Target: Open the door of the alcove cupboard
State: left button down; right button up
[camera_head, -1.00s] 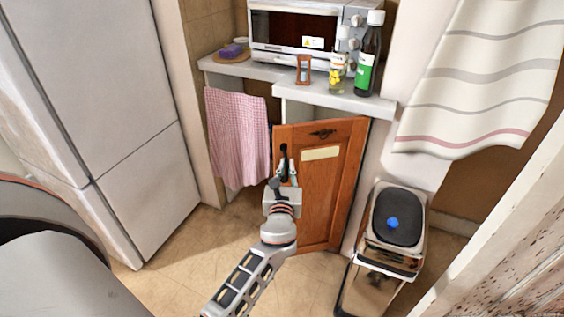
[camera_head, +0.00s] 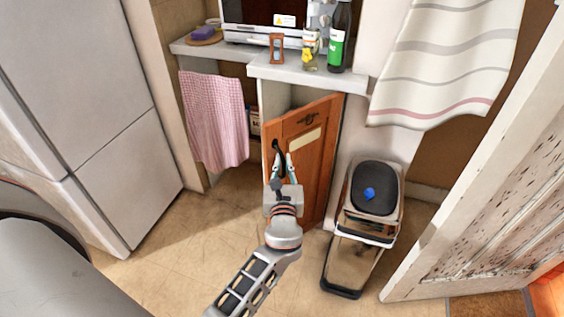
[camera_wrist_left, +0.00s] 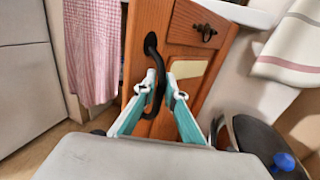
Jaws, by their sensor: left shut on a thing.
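The orange-brown wooden door (camera_head: 312,150) of the alcove cupboard stands ajar under the white counter, hinged on its right side, its left edge swung out toward me. It has a black curved handle (camera_wrist_left: 153,72) near its left edge, and a small dark drop pull (camera_wrist_left: 205,33) and a pale label strip (camera_head: 304,140) higher up. My left gripper (camera_head: 284,168) is at the black handle. In the left wrist view its two fingers (camera_wrist_left: 164,88) are closed around the handle's bar. The handle's lower part is partly hidden by the fingers. My right gripper is not in view.
A pedal bin (camera_head: 373,195) stands just right of the door. A checked pink cloth (camera_head: 214,118) hangs left of the opening. An hourglass (camera_head: 276,48) and bottles (camera_head: 338,38) stand on the counter (camera_head: 305,73) above. Open floor (camera_head: 215,225) lies in front.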

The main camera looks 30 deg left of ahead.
pick_arm(q)
jog(key=c, duration=2.2)
grip_release()
jog(key=shift+s+r, duration=0.1)
jog(key=shift+s, duration=0.05)
jog(key=shift+o, duration=0.2)
jog(key=v, duration=1.2)
jog(key=shift+c, duration=0.3)
